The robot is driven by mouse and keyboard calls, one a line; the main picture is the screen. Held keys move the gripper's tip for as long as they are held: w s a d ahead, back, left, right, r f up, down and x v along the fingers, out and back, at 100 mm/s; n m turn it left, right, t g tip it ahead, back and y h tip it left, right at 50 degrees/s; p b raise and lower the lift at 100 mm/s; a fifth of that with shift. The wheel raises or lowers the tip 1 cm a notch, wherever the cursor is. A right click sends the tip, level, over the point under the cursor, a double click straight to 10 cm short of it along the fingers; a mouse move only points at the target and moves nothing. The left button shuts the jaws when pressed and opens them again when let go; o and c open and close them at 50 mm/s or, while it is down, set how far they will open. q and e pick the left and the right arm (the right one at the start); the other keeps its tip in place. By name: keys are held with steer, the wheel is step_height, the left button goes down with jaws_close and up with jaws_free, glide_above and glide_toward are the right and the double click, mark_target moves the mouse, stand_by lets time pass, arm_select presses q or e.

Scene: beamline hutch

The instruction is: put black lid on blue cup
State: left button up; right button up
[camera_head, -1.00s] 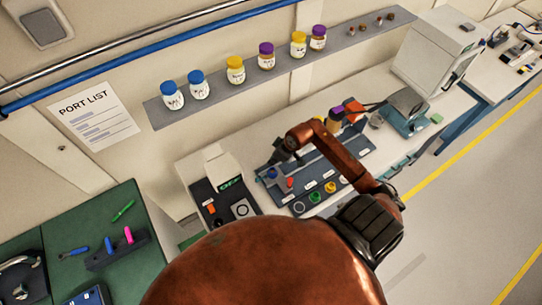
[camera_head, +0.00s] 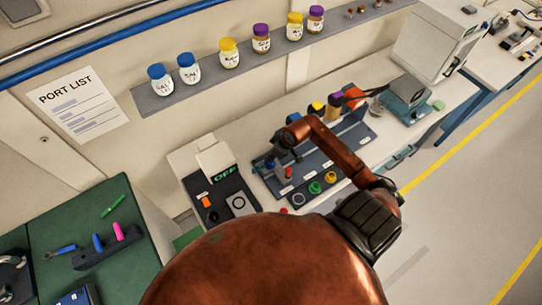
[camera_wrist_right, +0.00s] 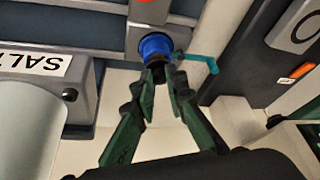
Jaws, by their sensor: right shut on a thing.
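My right gripper (camera_head: 290,151) is over the left part of the dark rack on the bench. In the right wrist view its dark green fingers (camera_wrist_right: 163,80) are nearly together on a small dark piece, likely the black lid (camera_wrist_right: 155,67); the fingertips partly hide it. The blue cup (camera_wrist_right: 154,45) is right at the fingertips, in a grey holder. I cannot tell whether lid and cup touch. In the head view the blue cup (camera_head: 270,163) shows beside the gripper at the rack's left end. My left gripper is not in view.
Yellow (camera_head: 330,177), green (camera_head: 315,187) and red lids lie along the rack's front. A dark device (camera_head: 216,203) with a screen stands left of the rack. A teal hooked piece (camera_wrist_right: 203,62) sits beside the blue cup. Labelled jars (camera_head: 229,54) stand on the shelf above.

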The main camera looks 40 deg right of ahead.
steer(key=shift+f, duration=0.55)
stand_by(0.7)
steer(key=o, duration=0.9)
steer(key=shift+c, duration=0.2)
steer(key=shift+r, duration=0.1)
steer(key=v, duration=1.1)
steer(key=shift+s+r, duration=0.2)
steer(key=shift+r, duration=0.15)
steer(key=shift+d, duration=0.1)
